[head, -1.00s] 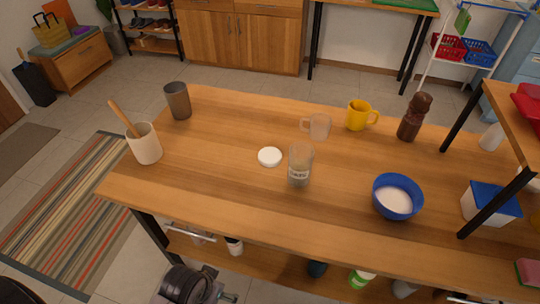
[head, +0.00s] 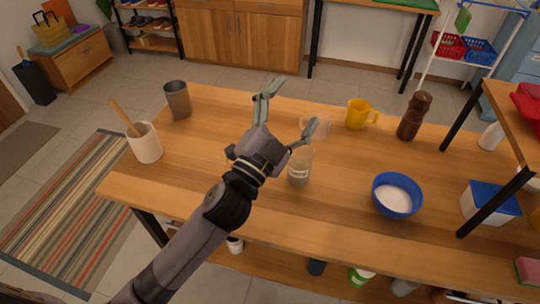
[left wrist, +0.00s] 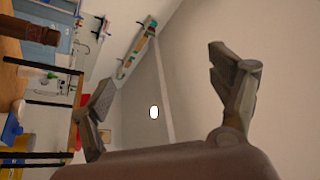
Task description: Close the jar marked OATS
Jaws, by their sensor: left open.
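A clear glass jar (head: 299,172) with a small label stands upright on the wooden table, partly covered by my left gripper in the head view. The label is too small to read surely. My left gripper (head: 292,105) is open and empty above the table, its fingers spread and pointing away from me, just up and left of the jar. The white round lid is hidden behind my left arm. In the left wrist view, the spread fingers (left wrist: 168,100) have nothing between them. My right gripper is out of view.
A glass mug (head: 318,127), a yellow mug (head: 357,115) and a brown mill (head: 411,118) stand behind the jar. A blue bowl (head: 396,196) of white contents is to the right. A grey cup (head: 178,101) and a white utensil pot (head: 146,147) stand at the left.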

